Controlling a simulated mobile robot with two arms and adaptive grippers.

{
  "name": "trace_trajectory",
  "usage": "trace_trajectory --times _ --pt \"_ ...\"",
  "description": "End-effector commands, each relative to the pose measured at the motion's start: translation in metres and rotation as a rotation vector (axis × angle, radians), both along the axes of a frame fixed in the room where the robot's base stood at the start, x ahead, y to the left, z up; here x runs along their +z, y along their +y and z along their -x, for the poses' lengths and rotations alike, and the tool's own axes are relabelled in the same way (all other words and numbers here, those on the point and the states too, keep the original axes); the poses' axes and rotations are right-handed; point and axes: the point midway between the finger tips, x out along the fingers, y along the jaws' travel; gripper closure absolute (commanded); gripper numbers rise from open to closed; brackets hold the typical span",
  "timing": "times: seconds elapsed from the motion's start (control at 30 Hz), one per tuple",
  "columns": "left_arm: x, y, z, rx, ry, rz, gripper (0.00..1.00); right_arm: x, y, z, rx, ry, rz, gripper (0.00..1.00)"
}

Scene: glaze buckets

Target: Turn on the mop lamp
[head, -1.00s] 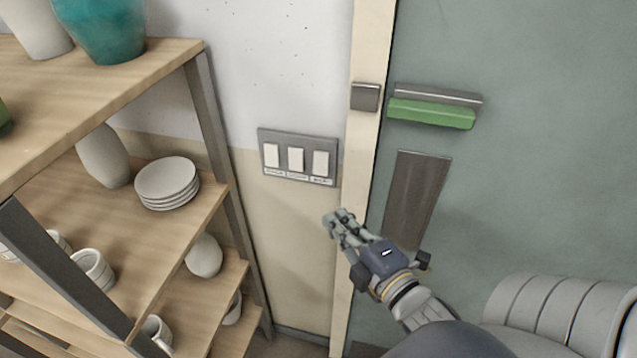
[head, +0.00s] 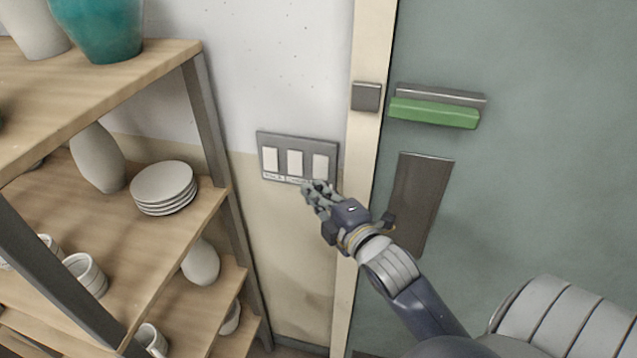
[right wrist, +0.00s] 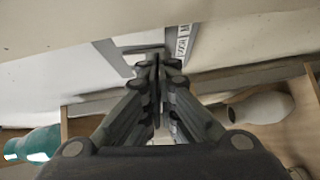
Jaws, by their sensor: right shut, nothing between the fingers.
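A grey switch panel (head: 283,141) with three white rocker switches is on the wall beside the door frame: a left switch (head: 270,159), a middle switch (head: 295,163) and a right switch (head: 320,166). Small labels under them are too small to read in the head view. My right gripper (head: 307,190) is shut and empty, its fingertips at the panel's lower edge, below the middle and right switches. It covers part of the labels. In the right wrist view the shut fingers (right wrist: 157,62) point at the panel (right wrist: 181,50), where a label partly shows. My left gripper is not in view.
A wooden shelf (head: 120,88) with vases, stacked plates (head: 163,187) and cups (head: 85,274) stands left of the panel. A grey-green door (head: 540,190) with a green push bar (head: 433,113) is on the right, beside a cream frame (head: 366,50).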

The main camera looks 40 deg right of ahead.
Motion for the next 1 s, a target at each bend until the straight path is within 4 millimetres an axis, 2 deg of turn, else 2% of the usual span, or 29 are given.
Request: trace_trajectory --times 0.2,0.57,0.67,0.83,0.9,1.0 --pt "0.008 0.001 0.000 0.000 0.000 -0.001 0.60 -0.001 -0.012 -0.010 0.000 0.000 0.001 1.00" --pt "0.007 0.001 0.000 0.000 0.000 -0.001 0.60 -0.003 -0.013 -0.011 0.001 0.000 0.001 1.00" --pt "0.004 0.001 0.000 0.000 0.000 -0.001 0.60 -0.005 -0.014 -0.012 0.000 -0.005 0.007 1.00" --pt "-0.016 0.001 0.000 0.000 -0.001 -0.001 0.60 -0.014 -0.020 -0.017 -0.001 -0.056 0.068 1.00" --pt "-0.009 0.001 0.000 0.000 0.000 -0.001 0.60 -0.006 -0.020 -0.017 -0.001 -0.056 0.064 1.00" --pt "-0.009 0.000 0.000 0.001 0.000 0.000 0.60 -0.006 -0.020 -0.016 -0.001 -0.055 0.064 1.00"
